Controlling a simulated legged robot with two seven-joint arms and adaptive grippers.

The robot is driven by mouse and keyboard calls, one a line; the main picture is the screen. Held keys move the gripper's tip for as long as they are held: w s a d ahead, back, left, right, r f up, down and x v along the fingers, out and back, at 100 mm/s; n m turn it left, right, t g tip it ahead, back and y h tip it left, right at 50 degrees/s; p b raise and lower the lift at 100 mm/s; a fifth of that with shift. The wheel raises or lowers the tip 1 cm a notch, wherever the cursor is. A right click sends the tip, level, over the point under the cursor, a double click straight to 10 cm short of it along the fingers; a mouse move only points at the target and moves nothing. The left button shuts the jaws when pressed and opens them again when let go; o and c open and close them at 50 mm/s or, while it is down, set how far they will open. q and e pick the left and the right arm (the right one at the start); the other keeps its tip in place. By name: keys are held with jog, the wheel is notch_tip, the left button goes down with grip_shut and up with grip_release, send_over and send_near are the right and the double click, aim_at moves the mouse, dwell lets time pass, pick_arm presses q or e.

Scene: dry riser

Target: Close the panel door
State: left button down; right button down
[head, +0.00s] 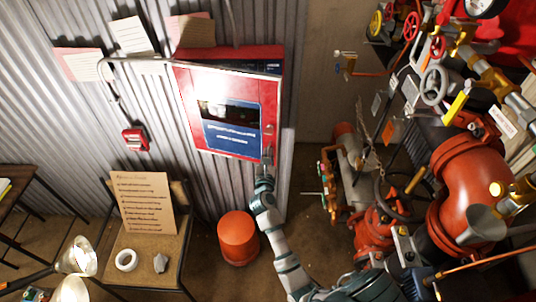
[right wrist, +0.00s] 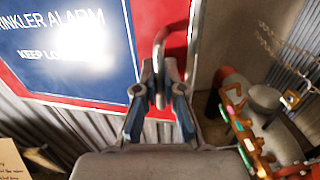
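The red panel door (head: 188,101) has a dark window and a blue sign, and hangs on a red cabinet (head: 232,52) on the corrugated wall. The door appears ajar, its top edge standing out from the cabinet; the exact gap is hard to tell. Its handle (right wrist: 161,42) is a vertical bar at the door's right side. My right gripper (head: 266,163) is at the handle. In the right wrist view, the fingertips of my right gripper (right wrist: 160,78) are drawn together with the lower part of the handle between them. My left gripper is not in view.
Large red pipes and valves (head: 465,185) crowd the right. A red alarm box (head: 135,139) is on the wall.

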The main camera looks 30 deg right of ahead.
jog(key=shift+w+d, duration=0.25)
jog(key=d+x, duration=0.1)
jog(key=x, duration=0.7)
jog(key=shift+d, duration=0.25)
jog(key=c, duration=1.6)
grip_release()
jog(key=shift+r, duration=0.1)
jog(key=shift+o, duration=0.2)
